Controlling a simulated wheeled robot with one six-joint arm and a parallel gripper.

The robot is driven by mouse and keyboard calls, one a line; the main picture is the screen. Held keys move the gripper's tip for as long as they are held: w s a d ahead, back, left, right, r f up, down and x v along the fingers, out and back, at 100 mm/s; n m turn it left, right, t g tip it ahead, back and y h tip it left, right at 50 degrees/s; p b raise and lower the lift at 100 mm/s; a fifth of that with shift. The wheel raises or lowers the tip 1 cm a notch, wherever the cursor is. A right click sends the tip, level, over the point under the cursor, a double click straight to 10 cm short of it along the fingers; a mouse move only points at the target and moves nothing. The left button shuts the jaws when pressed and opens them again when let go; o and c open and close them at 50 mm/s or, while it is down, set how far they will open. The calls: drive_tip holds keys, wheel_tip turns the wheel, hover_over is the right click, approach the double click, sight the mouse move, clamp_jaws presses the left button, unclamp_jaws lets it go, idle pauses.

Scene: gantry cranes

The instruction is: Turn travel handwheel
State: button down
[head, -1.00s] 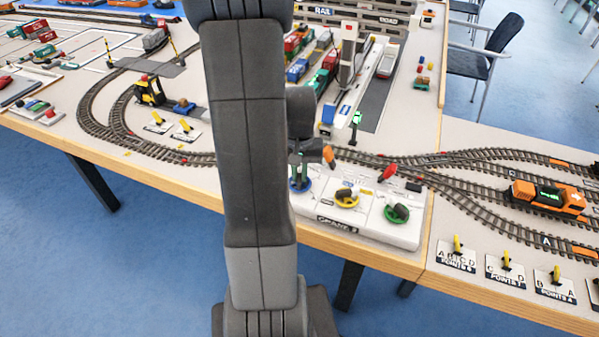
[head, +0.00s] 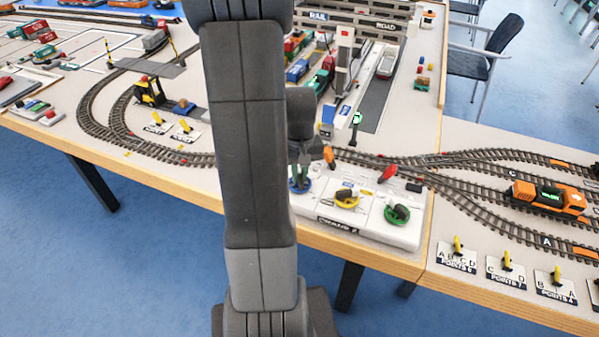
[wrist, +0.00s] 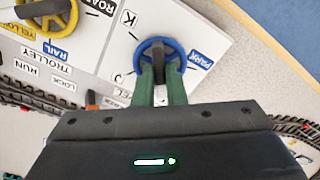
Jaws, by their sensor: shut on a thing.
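The blue handwheel (head: 299,186) is at the left end of the white crane control panel (head: 350,232). It also shows in the wrist view (wrist: 141,58), beside a blue PARK label. My gripper (wrist: 160,72) is shut on the middle part of the blue handwheel, with its two fingers reaching in over the near rim. In the head view my arm covers much of the scene left of the panel. The gantry crane (head: 386,26), with RAIL and ROAD signs on its grey beam, stands at the back over the tracks and lane.
A yellow handwheel (head: 346,199) and a green handwheel (head: 396,214) sit to the right on the panel. Tracks and an orange locomotive (head: 550,198) lie to the right. The table's wooden edge runs in front.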

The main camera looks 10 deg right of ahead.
sight(300, 175)
drive_tip(key=c, duration=1.5)
unclamp_jaws()
wheel_tip(300, 175, up, 14)
drive_tip(key=shift+f+p, duration=0.1)
drive_tip(key=shift+p, duration=0.45)
